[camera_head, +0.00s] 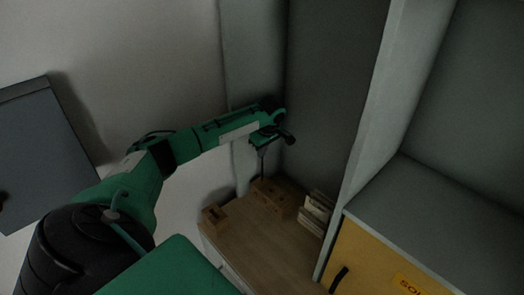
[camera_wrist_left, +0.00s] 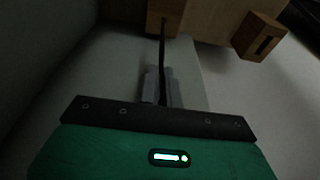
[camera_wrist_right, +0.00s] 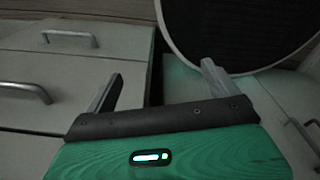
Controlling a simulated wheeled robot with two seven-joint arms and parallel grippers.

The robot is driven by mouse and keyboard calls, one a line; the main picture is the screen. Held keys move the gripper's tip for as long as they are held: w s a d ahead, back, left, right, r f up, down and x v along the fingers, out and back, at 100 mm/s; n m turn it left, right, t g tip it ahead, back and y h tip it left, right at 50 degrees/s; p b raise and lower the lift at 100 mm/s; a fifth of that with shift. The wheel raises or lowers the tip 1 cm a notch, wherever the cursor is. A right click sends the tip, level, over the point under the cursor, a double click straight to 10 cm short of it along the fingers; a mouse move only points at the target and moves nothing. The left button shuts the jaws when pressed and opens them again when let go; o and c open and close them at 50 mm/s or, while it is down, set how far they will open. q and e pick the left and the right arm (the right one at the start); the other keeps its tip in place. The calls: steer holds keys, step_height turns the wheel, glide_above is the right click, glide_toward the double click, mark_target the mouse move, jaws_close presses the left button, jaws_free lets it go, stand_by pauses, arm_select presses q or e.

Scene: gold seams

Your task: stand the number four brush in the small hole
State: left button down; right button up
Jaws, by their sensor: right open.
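My left gripper (camera_head: 267,138) is above the far end of a wooden top, jaws pointing down. In the left wrist view its fingers (camera_wrist_left: 160,88) are closed on a thin dark brush (camera_wrist_left: 162,48), which also shows as a thin line in the head view (camera_head: 262,166). The brush hangs roughly upright, its far end at a wooden block (camera_head: 268,190). I cannot tell whether that end is in a hole or only in front of the block. No number is readable, and the small hole is not clear. My right gripper (camera_wrist_right: 160,88) is open and empty.
A smaller wooden block (camera_head: 215,214) stands at the top's left edge; its dark slot shows in the left wrist view (camera_wrist_left: 263,44). Pale upright cards (camera_head: 316,213) stand right of the blocks. A grey partition (camera_head: 365,130) rises beside them. The front of the wooden top (camera_head: 265,255) is clear.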

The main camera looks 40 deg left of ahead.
steer(key=shift+w, duration=0.15)
arm_select(q)
steer(key=shift+f, duration=0.1)
arm_select(e)
steer(key=shift+a, duration=0.3)
stand_by(0.4)
arm_select(q)
steer(key=shift+f, duration=0.3)
arm_select(e)
steer(key=shift+d, duration=0.25)
arm_select(q)
steer(key=shift+f, duration=0.2)
stand_by(0.4)
steer(key=shift+f, duration=0.45)
arm_select(e)
steer(key=shift+a, duration=0.2)
arm_select(q)
steer(key=shift+f, duration=0.1)
